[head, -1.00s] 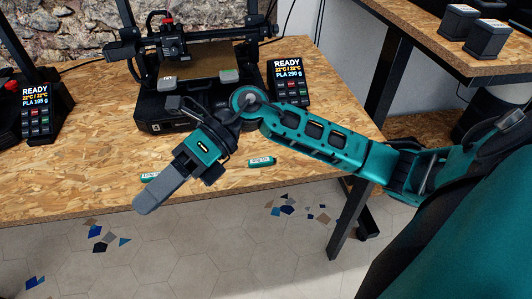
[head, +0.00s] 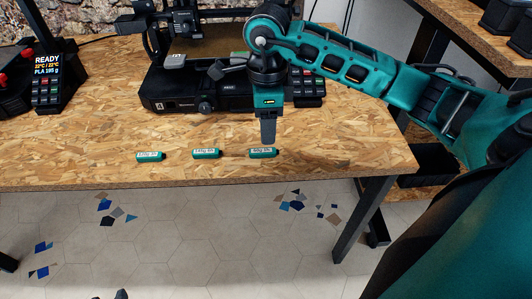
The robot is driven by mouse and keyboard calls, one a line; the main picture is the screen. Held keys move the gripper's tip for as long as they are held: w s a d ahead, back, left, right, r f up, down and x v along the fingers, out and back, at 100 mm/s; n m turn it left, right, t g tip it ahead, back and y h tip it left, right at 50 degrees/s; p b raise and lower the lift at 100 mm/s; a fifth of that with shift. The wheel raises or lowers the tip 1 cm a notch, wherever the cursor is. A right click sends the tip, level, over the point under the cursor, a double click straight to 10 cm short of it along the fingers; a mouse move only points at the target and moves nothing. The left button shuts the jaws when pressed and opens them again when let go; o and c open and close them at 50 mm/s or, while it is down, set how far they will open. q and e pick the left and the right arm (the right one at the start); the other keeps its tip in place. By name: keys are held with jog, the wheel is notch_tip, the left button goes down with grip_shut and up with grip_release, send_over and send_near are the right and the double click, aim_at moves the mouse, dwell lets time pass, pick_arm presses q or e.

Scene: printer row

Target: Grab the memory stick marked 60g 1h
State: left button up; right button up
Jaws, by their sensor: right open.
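Three green memory sticks with white labels lie in a row near the front of the wooden table: a left one (head: 150,156), a middle one (head: 206,153) and a right one (head: 263,153). The labels are small; the right one seems to begin with 60g, but I cannot read them surely. My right gripper (head: 267,142) points down just behind and above the right stick, open, with nothing seen between its fingers. Its fingers overlap in this view, so I cannot tell whether they touch the stick. A dark tip at the bottom edge seems to be my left gripper (head: 121,294); its jaws are not readable.
A black 3D printer (head: 180,92) stands behind the sticks, partly hidden by my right arm. A black screen unit (head: 48,85) stands at the left. The wooden table (head: 80,130) is clear around the sticks, and its front edge is close to them.

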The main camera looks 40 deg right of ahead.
aim_at(268, 150)
notch_tip(268, 150, down, 7)
jog(key=shift+d+b, duration=0.15)
jog(key=shift+b, duration=0.35)
grip_shut()
